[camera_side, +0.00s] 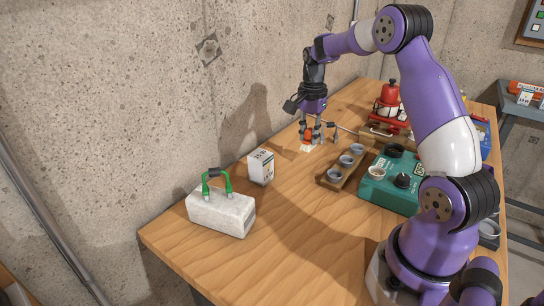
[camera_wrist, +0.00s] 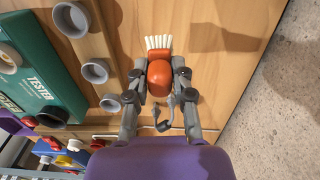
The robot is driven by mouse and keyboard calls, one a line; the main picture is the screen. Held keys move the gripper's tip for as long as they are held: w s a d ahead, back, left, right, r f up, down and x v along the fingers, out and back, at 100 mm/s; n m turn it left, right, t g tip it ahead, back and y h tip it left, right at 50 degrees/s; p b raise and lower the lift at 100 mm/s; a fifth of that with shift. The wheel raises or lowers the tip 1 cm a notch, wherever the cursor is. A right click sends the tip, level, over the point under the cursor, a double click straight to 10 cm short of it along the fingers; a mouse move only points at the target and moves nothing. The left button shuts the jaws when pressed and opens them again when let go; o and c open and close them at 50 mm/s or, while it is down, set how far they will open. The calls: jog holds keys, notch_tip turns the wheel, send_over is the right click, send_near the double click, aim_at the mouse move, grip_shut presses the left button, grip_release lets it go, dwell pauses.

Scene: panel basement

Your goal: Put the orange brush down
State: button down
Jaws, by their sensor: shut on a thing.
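The orange brush (camera_wrist: 160,72) has a rounded orange body and pale bristles pointing away from my wrist. In the wrist view it sits between the two fingers of my gripper (camera_wrist: 159,80), which is shut on it. In the side view my gripper (camera_side: 311,133) is low over the far part of the wooden table (camera_side: 285,215), near the concrete wall. The brush shows there as a small orange patch (camera_side: 308,136) between the fingers. I cannot tell whether the brush touches the tabletop.
A wooden rack (camera_side: 335,181) with several grey cups is close by. Beyond it stand a green tester box (camera_side: 385,195) and a red bottle (camera_side: 389,92). A white carton (camera_side: 261,167) and a pale block (camera_side: 222,211) with a green-ended handle stand nearer. The front table area is clear.

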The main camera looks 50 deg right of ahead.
aim_at(311, 147)
jog(key=shift+d+f, duration=0.55)
jog(key=shift+d, duration=0.1)
jog(key=shift+f, duration=1.85)
jog(key=shift+f, duration=0.1)
jog(key=c, duration=0.7)
grip_release()
jog(key=shift+c, duration=0.2)
